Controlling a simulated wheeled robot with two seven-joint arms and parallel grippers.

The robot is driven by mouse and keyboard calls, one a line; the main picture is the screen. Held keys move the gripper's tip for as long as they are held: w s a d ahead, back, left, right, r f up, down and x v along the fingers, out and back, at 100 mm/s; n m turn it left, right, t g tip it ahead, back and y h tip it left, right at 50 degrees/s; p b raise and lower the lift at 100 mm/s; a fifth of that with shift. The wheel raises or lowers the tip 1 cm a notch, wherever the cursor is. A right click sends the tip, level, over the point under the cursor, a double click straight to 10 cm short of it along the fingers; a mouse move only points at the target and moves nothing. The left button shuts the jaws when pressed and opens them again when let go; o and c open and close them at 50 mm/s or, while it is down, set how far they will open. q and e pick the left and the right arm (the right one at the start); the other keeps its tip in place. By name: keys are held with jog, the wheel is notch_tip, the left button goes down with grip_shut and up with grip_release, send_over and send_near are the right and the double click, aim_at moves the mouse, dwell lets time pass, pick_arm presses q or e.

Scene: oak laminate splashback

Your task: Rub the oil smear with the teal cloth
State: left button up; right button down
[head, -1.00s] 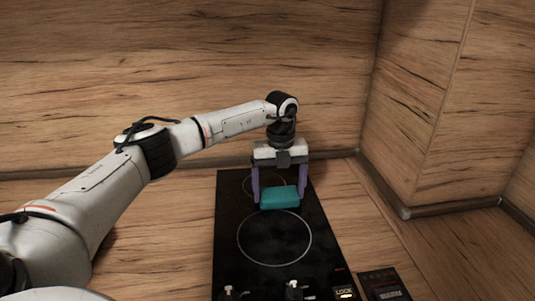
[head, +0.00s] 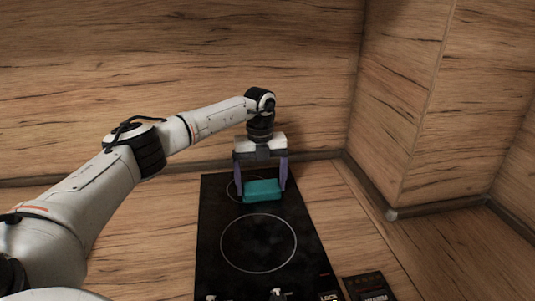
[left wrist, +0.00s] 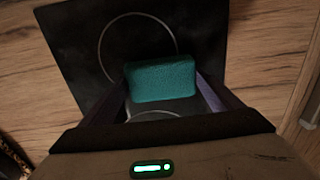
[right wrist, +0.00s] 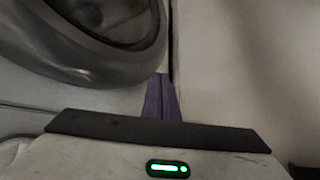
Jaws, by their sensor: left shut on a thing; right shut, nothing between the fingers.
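A teal cloth (head: 262,190), a thick folded pad, is between the fingers of my left gripper (head: 261,184), which is shut on it. The cloth is over the far part of the black hob (head: 222,215), by the small rear ring; I cannot tell whether it touches the glass. In the left wrist view the cloth (left wrist: 162,78) covers part of the hob (left wrist: 80,45) between the two rings. I cannot make out the oil smear on the dark glass. My right gripper (right wrist: 162,99) shows only in the right wrist view, shut and empty.
A wood-grain wall (head: 180,70) stands close behind the hob, and a wood-grain corner block (head: 400,120) stands to the right. A small dark panel (head: 370,287) lies at the hob's near right. Bare countertop (head: 130,225) is free left of the hob.

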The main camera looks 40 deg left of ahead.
pick_arm(q)
jog(key=shift+w+a, duration=0.45)
jog(key=shift+a, duration=0.25)
jog(key=shift+r, duration=4.05)
